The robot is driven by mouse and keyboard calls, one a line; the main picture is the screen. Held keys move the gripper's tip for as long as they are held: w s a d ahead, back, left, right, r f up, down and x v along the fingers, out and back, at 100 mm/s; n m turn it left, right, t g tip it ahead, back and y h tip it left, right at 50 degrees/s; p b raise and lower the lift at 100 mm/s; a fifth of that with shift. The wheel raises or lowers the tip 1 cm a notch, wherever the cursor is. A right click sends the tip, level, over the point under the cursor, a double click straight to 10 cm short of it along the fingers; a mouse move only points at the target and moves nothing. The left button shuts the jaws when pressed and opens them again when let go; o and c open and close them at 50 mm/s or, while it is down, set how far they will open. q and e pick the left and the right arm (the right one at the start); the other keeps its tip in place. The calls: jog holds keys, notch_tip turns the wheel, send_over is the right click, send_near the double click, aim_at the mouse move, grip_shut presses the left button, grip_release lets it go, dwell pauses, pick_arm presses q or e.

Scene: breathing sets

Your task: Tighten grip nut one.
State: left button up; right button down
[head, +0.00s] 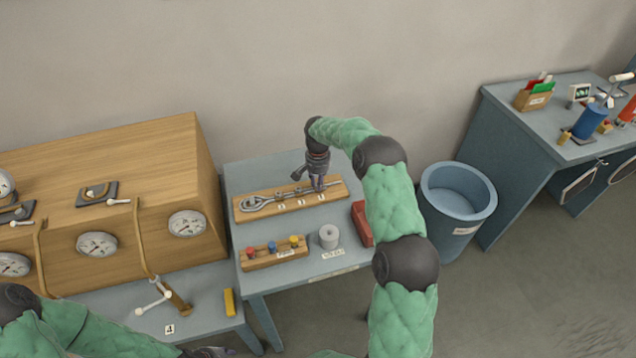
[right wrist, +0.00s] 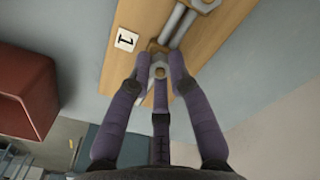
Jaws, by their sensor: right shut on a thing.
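The wooden board (head: 245,213) with a metal rod assembly (head: 262,201) lies on the small grey-blue table at centre. My right gripper (head: 318,186) reaches down onto the board's right end, beside the label 1. In the right wrist view its purple fingers (right wrist: 159,66) are closed around a small brass and grey nut (right wrist: 158,71), next to the label 1 (right wrist: 126,40). The fingers partly hide the nut. My left gripper (head: 212,352) shows only as a dark tip at the bottom edge; its jaws cannot be made out.
A rack with coloured knobs (head: 262,261), a grey cylinder (head: 328,236) and a red block (head: 362,223) stand on the same table. A wooden gauge cabinet (head: 150,240) is at left. A blue bin (head: 457,205) and another table (head: 520,130) are at right.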

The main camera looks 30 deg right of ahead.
jog(key=m, duration=0.3)
jog(key=shift+m, duration=0.4)
jog(key=m+b, duration=0.1)
jog(key=m, duration=0.3)
jog(key=shift+m, duration=0.3)
jog(key=m, duration=0.3)
jog(key=shift+m, duration=0.3)
jog(key=shift+m+b, duration=0.3)
jog(key=shift+m, duration=1.5)
jog(key=c, duration=1.1)
grip_release()
jog(key=shift+c, duration=0.2)
